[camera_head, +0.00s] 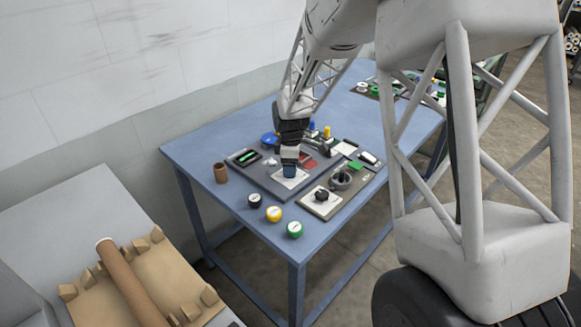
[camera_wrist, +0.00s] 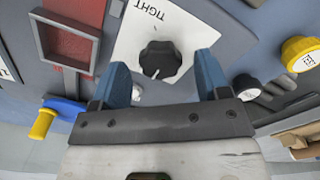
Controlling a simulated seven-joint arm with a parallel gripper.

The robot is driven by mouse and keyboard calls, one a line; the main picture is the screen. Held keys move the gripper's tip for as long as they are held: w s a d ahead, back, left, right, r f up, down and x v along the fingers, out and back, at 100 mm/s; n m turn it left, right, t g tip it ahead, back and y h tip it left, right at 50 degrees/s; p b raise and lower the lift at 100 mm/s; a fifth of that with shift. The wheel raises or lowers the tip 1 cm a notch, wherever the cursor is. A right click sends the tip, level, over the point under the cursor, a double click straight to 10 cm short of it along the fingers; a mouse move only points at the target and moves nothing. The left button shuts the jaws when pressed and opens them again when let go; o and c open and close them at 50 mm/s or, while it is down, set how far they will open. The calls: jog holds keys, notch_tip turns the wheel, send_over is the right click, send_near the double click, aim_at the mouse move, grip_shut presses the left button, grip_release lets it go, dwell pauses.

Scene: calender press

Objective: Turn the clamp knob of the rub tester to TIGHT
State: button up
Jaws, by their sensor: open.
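The clamp knob (camera_wrist: 160,60) is black and lobed, on a white dial plate (camera_wrist: 128,42) of the rub tester in the wrist view. The word TIGHT reads upside down at the plate's top edge. A pale pointer line on the knob points down the picture, away from that word. In the head view the plate (camera_head: 281,185) shows under my gripper (camera_head: 289,172), which hides the knob. My gripper's blue fingers (camera_wrist: 162,66) are open, one on each side of the knob in the wrist picture. I cannot tell their height over it or whether they touch it.
A second plate with a black knob (camera_head: 321,195) lies to the right. Black (camera_head: 255,200), yellow (camera_head: 274,214) and green (camera_head: 295,230) capped jars stand near the front edge. A brown cup (camera_head: 221,172) stands left. The blue table (camera_head: 205,148) is clear at far left.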

jog(key=shift+f, duration=0.45)
jog(key=c, duration=0.9)
